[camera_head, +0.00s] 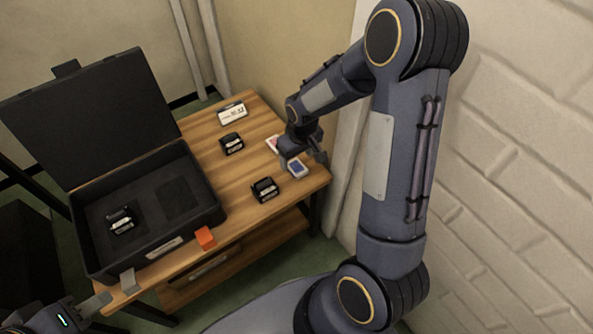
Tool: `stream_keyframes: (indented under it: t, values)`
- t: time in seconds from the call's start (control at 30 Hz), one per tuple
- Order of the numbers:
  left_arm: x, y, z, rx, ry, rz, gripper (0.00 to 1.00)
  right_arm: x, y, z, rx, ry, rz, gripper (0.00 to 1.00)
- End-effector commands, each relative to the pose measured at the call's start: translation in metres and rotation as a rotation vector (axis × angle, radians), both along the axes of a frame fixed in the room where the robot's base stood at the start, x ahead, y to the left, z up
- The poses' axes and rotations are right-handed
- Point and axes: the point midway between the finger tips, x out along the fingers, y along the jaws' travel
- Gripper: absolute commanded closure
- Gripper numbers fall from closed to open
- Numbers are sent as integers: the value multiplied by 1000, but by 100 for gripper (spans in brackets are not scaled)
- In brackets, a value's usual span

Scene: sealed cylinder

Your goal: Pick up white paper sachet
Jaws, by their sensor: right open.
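A small white packet with a blue panel (298,169), which looks like the paper sachet, lies near the right edge of the wooden table. My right gripper (301,161) points down at it, open, with its fingers close around or just above the packet. I cannot tell whether they touch it. A white and pink packet (272,144) lies just behind, partly hidden by my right gripper. My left gripper (94,305) is at the lower left, by the table's front corner. Its jaws are too unclear to judge.
An open black case (205,190) with its lid raised fills the table's left side and holds a small black item (121,220). Two black items (232,144) (265,189) and a white labelled box (232,114) stand on the table (205,143). A wall is close on the right.

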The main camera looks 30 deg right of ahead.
Motion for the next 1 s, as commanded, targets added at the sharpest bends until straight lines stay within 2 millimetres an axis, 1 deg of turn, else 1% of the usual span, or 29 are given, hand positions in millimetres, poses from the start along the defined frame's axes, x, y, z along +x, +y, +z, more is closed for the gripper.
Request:
stream_keyframes:
  t: [0.03,0.13,0.27,0.33,0.53,0.57,0.9,1.0]
  values:
    - [0,0,-6,0,0,0,64,0,-1,-9,0,1,-1,34]
    - [0,0,-15,0,0,0,64,2,-3,-25,0,2,0,34]
    - [0,0,-23,0,0,0,64,4,-4,-43,0,1,1,34]
    - [0,0,-24,0,0,0,64,5,-4,-46,0,0,0,34]
    - [0,0,-22,0,0,0,64,6,-4,-45,0,-1,0,34]
    - [0,0,-22,0,0,0,64,6,-4,-45,0,-1,0,36]
    - [0,0,-22,0,0,0,64,5,-4,-45,0,-1,0,81]
    - [0,0,-22,0,0,0,64,5,-4,-45,0,-1,0,82]
